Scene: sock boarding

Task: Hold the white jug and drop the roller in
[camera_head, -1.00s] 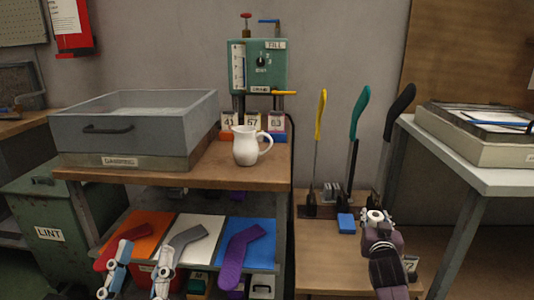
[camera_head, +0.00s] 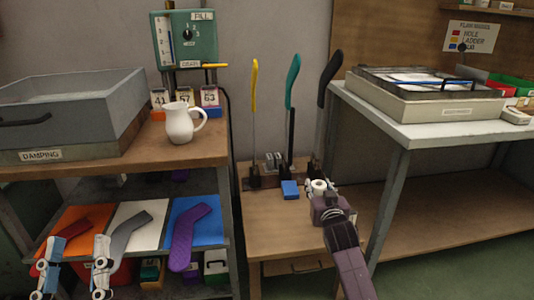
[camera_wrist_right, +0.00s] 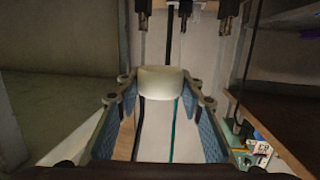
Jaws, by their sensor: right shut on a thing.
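The white jug (camera_head: 180,123) stands upright on the wooden shelf top, beside the grey damping tub, with its handle to the right. My right gripper (camera_head: 320,190) is shut on a small white roller (camera_wrist_right: 161,80), held between its two fingertips in the right wrist view. In the head view it is over the low wooden bench, right of and lower than the jug. My left gripper (camera_head: 78,246) is open, its two fingers apart, at the lower left in front of the coloured sheets. It is empty and well below the jug.
The damping tub (camera_head: 62,110) stands left of the jug, and a green fill unit (camera_head: 185,40) with numbered cards is behind it. Tall yellow, green and black boards (camera_head: 291,85) rise from the bench. A pale table (camera_head: 430,132) with a tray stands right.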

